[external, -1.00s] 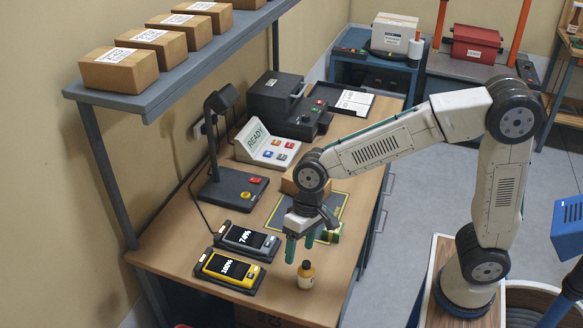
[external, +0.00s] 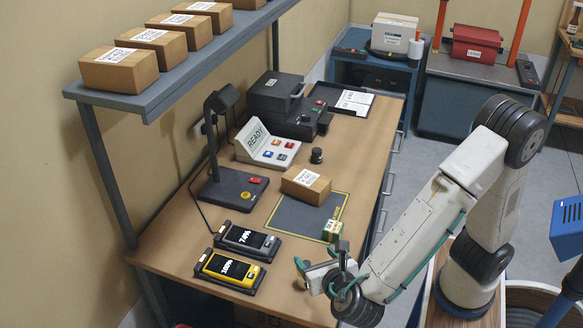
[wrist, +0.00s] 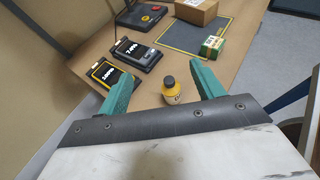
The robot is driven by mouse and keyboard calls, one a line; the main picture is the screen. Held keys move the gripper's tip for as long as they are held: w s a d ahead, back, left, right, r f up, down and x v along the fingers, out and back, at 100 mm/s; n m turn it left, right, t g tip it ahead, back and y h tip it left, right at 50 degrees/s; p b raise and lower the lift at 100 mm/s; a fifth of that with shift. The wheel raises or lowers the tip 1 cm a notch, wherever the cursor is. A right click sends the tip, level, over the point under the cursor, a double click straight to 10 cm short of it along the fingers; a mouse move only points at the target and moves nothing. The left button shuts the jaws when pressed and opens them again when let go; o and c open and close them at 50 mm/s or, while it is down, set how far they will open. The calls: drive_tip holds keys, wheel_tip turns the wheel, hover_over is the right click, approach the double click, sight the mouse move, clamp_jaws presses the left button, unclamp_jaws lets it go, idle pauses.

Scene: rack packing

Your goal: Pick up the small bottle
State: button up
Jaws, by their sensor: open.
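The small bottle (wrist: 172,98), yellow with a dark cap, stands upright on the table in the wrist view. It shows between the two teal fingers of my gripper (wrist: 162,72), with clear gaps on both sides. How far it lies beyond the fingertips is hard to tell. In the external view my gripper (external: 318,274) is low over the near end of the table, tilted sideways, fingers apart and empty. The bottle is hidden behind it there.
Two handheld scanners, one yellow (external: 230,271) and one grey (external: 247,241), lie left of my gripper. A green box (external: 332,230) and a brown carton (external: 306,185) sit on the dark mat (external: 291,213) farther back. The shelf (external: 180,75) overhangs the left side.

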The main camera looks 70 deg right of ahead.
wheel_tip(320, 180, down, 10)
drive_tip(key=shift+f, duration=0.1)
drive_tip(key=x, duration=0.7)
drive_tip(key=shift+d+f, duration=0.3)
drive_tip(key=shift+f, duration=0.15)
drive_tip(key=c, duration=1.2)
drive_tip(key=shift+o, duration=0.4)
